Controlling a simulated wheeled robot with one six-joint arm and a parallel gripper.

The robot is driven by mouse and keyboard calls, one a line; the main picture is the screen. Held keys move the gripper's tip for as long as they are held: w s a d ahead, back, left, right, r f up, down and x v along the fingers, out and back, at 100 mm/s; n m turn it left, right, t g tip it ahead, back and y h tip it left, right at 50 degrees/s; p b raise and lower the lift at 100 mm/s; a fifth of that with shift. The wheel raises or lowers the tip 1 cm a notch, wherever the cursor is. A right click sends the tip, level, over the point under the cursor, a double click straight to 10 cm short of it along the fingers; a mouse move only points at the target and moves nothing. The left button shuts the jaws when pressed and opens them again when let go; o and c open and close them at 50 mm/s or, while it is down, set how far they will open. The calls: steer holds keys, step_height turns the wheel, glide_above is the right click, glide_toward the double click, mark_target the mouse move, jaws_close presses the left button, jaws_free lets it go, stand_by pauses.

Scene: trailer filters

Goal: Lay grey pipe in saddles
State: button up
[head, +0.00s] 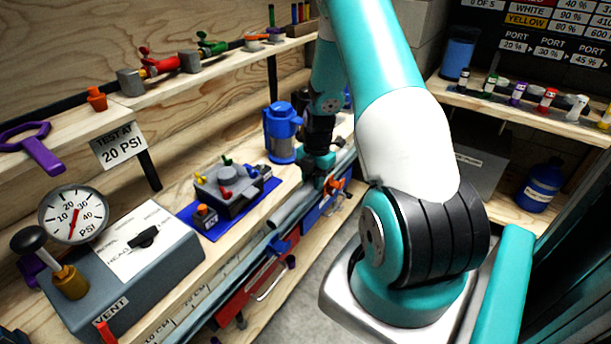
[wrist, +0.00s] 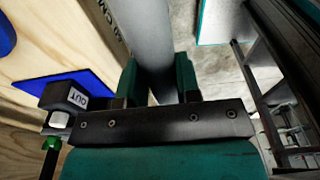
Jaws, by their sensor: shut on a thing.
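The grey pipe (head: 290,209) shows in the head view along the front edge of the workbench, slanting from lower left up to my gripper (head: 318,172). In the wrist view the pipe (wrist: 146,42) runs away between the two teal fingers of my gripper (wrist: 157,88), which is shut on it. Bench wood lies left of the pipe and grey floor right of it. My gripper hides part of the pipe, and its far end is out of the wrist view. I cannot make out the saddles clearly, nor whether the pipe touches anything below.
A blue filter housing (head: 283,135) stands on the bench close to my gripper. A grey valve block (head: 232,186) sits on a blue mat (head: 213,231). A grey gauge box (head: 150,262) stands at left.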

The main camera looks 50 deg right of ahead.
steer(key=shift+w+a, duration=0.1)
steer(key=shift+w, duration=0.05)
steer(key=shift+f+b, duration=2)
steer(key=shift+f, duration=0.95)
steer(key=shift+f+b, duration=1.15)
steer(key=shift+f, duration=0.7)
steer(key=o, duration=1)
steer(key=r, duration=0.5)
steer(key=d+r, duration=0.1)
steer(key=r, duration=0.5)
steer(key=d+r, duration=0.1)
steer(key=r, duration=0.5)
steer(key=shift+r, duration=0.15)
